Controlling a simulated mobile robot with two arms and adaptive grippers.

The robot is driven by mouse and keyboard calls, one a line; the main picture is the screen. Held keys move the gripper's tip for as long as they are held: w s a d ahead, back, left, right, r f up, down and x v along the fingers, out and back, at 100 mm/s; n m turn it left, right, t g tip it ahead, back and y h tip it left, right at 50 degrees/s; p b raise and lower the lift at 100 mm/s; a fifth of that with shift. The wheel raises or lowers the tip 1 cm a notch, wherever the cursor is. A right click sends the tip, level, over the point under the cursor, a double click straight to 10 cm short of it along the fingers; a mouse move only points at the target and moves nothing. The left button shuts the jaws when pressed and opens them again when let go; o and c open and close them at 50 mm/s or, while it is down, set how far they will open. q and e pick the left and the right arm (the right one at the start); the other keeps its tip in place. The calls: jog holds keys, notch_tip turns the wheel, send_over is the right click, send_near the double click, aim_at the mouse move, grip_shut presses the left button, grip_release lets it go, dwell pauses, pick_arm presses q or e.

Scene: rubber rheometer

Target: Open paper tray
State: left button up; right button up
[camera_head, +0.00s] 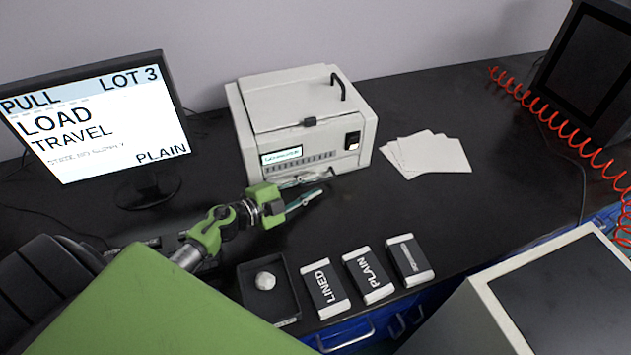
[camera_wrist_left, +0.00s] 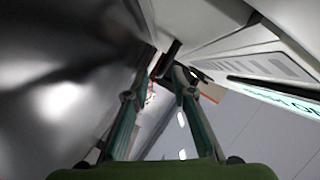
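The white machine (camera_head: 300,115) stands at the back of the black bench, its lid down, with a dark lid handle, a small lit display and a row of slots on its front. No separate paper tray can be told apart; the machine's lower front is partly hidden by my left gripper. My left gripper (camera_head: 326,183) is low in front of the machine, its two fingers apart. The left wrist view also shows the fingers (camera_wrist_left: 158,90) apart, with a dark bar near the tips; I cannot tell whether they touch it. My right gripper is out of view.
A monitor (camera_head: 98,118) reading LOAD TRAVEL PLAIN stands left. White sheets (camera_head: 432,154) lie right of the machine. A black tray (camera_head: 268,291) with a white lump and packs marked LINED (camera_head: 324,289) and PLAIN (camera_head: 369,275) lie in front. A red coiled hose (camera_head: 560,125) hangs right.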

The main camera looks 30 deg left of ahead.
pick_arm(q)
jog(key=shift+x, duration=0.9)
jog(key=shift+w+f, duration=0.1)
jog(key=shift+w, duration=0.1)
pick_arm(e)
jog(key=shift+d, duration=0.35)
pick_arm(q)
grip_shut()
jog(key=shift+s+d+p, duration=0.25)
jog(key=shift+d+p, duration=0.05)
jog(key=shift+d, duration=0.05)
jog(key=s+d+p, duration=0.1)
jog(key=s+d, duration=0.1)
jog(key=d, duration=0.1)
jog(key=shift+s, duration=0.4)
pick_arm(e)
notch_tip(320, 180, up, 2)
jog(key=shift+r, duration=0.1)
pick_arm(q)
grip_release()
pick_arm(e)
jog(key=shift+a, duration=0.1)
